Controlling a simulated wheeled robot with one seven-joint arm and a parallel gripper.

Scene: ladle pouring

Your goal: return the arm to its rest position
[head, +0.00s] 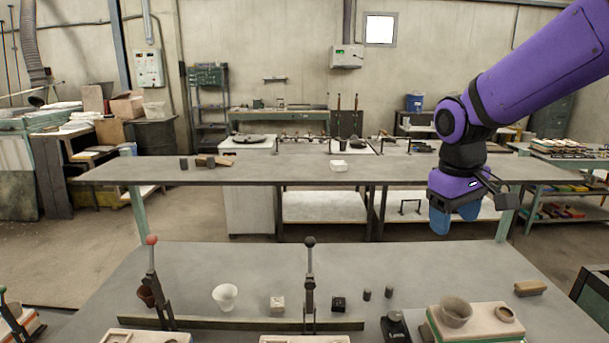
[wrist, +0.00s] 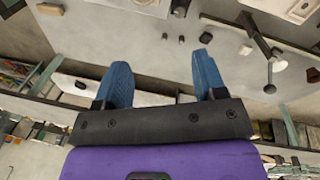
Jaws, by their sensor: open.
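My gripper (head: 455,214) hangs from the purple arm at the right of the head view, in front of the far grey bench and above the far edge of the near one. Its blue fingers point down, and nothing is between them. In the wrist view the two blue fingers of my gripper (wrist: 163,82) are spread well apart with an empty gap. The arm reaches in from the upper right and is bent at the wrist. No ladle is in my gripper.
The near bench (head: 385,262) holds a red-knobbed lever (head: 151,270), a black-knobbed lever (head: 310,275), a white cup (head: 225,297), a bowl (head: 456,311) on a block and a brush-like tan piece (head: 530,288). The far bench (head: 430,173) is mostly clear.

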